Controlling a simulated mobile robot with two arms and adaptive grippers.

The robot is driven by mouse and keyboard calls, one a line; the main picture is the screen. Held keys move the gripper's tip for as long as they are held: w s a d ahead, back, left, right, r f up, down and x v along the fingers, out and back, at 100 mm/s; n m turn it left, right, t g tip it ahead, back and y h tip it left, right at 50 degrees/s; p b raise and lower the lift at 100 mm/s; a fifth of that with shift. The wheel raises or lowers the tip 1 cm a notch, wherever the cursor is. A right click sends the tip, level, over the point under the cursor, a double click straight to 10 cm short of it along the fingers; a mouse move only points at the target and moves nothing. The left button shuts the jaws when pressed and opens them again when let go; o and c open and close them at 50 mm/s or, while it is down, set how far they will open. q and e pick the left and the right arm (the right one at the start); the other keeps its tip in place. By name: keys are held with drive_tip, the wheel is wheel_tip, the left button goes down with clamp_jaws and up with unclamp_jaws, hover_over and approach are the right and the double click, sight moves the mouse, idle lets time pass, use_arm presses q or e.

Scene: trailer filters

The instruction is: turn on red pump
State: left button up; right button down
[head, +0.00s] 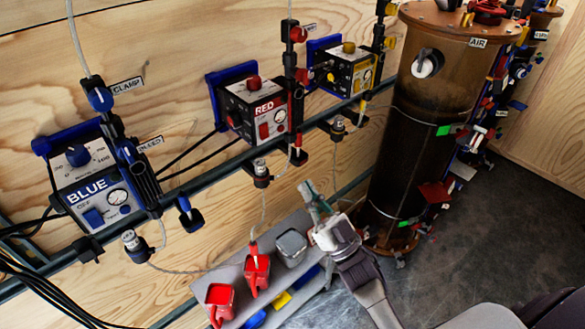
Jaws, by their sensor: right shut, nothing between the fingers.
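The red pump (240,108) is a white and dark box labelled RED, mounted on the wood wall at upper centre. It has a red knob (254,82) on top. A red switch (264,131) and a small round gauge (280,116) are on its front. The switch's position is too small to tell. My right gripper (309,190) is shut and empty, pointing up toward the wall. In the picture it is below and right of the red pump, apart from it. My left gripper is not in view.
The blue pump (75,190) is left and the yellow pump (343,78) right on the same wall. A pipe rail (215,157) runs below them. A grey tray (237,318) with red cups is below. A brown cylinder labelled AIR (415,130) stands right. Grey floor (500,230) is clear.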

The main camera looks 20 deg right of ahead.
sight(265, 133)
drive_tip(key=p+x, duration=0.1)
drive_tip(key=x, duration=0.2)
drive_tip(key=w+f+p+x, duration=0.1)
drive_tip(key=x, duration=0.3)
drive_tip(key=p+x, duration=0.1)
drive_tip(key=x, duration=0.3)
drive_tip(key=shift+w+a+f, duration=0.35)
drive_tip(key=shift+w+a, duration=0.1)
drive_tip(key=shift+w, duration=0.25)
